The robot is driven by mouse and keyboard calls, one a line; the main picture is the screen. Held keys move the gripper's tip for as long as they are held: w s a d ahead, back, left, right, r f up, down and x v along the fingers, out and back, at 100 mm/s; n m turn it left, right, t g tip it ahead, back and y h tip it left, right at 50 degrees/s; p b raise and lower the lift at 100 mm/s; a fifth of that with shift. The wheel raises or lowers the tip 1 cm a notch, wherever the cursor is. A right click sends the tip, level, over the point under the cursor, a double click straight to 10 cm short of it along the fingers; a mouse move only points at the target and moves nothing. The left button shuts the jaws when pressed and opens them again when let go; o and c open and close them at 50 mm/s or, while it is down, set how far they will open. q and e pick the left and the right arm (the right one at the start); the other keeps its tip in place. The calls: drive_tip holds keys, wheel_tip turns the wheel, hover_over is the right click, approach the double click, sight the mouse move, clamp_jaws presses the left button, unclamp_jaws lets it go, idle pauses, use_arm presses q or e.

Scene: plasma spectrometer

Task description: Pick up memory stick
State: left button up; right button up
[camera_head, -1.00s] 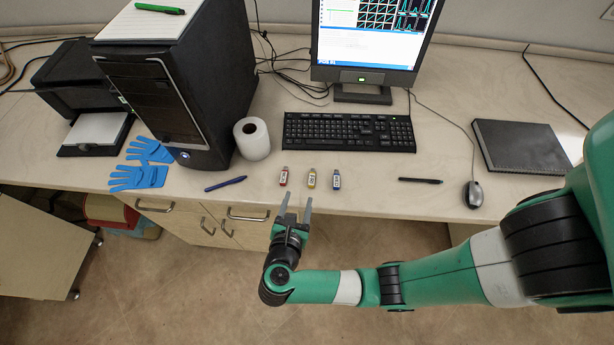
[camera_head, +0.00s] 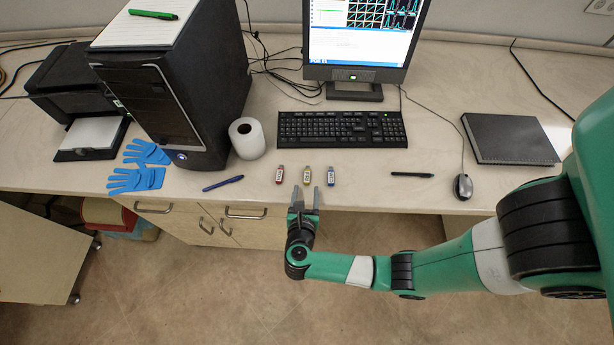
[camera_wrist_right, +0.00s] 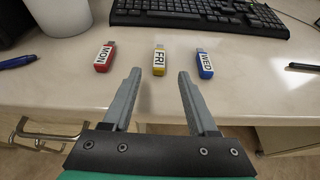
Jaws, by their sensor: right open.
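Three memory sticks lie in a row near the desk's front edge. The red one (camera_head: 279,174) reads MON in the right wrist view (camera_wrist_right: 104,57). The yellow one (camera_head: 307,175) reads FRI there (camera_wrist_right: 159,61), and the blue one (camera_head: 331,176) reads WED (camera_wrist_right: 205,63). My right gripper (camera_head: 305,188) is open and empty at the desk's front edge, just short of the yellow stick. In the wrist view its fingers (camera_wrist_right: 158,76) point forward, with the yellow stick beyond and between their tips. My left gripper is not in view.
A black keyboard (camera_head: 342,130) lies behind the sticks. A blue pen (camera_head: 223,183) and a paper roll (camera_head: 247,138) are to the left. A black pen (camera_head: 412,174), a mouse (camera_head: 463,187) and a dark notebook (camera_head: 515,139) are to the right. The desk around the sticks is clear.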

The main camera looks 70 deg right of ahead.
sight(307, 182)
drive_tip(key=x, duration=0.3)
drive_tip(key=shift+w+d+f, duration=0.1)
drive_tip(key=shift+d, duration=0.05)
clamp_jaws()
